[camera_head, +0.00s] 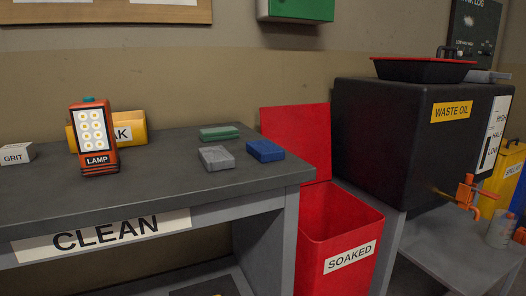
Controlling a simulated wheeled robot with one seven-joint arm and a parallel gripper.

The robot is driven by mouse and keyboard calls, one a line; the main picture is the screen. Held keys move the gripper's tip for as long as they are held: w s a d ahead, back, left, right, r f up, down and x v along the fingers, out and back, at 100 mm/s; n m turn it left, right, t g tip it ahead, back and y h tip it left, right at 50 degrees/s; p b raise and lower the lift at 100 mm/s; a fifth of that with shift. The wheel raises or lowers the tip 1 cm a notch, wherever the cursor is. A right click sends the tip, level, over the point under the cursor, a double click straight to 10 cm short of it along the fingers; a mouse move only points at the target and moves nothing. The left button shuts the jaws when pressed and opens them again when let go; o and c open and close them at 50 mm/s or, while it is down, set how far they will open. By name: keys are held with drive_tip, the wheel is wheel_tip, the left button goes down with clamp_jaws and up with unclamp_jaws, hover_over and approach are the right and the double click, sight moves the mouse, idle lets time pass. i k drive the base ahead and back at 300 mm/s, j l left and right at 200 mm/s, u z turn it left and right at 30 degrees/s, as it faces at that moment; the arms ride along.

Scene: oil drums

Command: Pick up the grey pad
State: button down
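The grey pad (217,158) is a small speckled block lying flat on the dark top of the bench labelled CLEAN (165,188), near its right end. A blue pad (265,150) lies just to its right, with a small gap between them. A green pad (219,133) lies behind it, a little farther back. Nothing covers the grey pad. My gripper is not in view.
An orange lamp (93,136) stands left of the pads, before a yellow box (133,130). A box marked GRIT (16,154) is at far left. A red SOAKED bin (340,235), lid up, stands right of the bench, beside a black WASTE OIL tank (400,125). The bench front is clear.

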sight(215, 158)
drive_tip(key=u, duration=1.7)
drive_tip(key=k+l, duration=0.1)
drive_tip(key=l, duration=0.2)
drive_tip(key=k+l+z, duration=0.1)
drive_tip(key=l, duration=0.2)
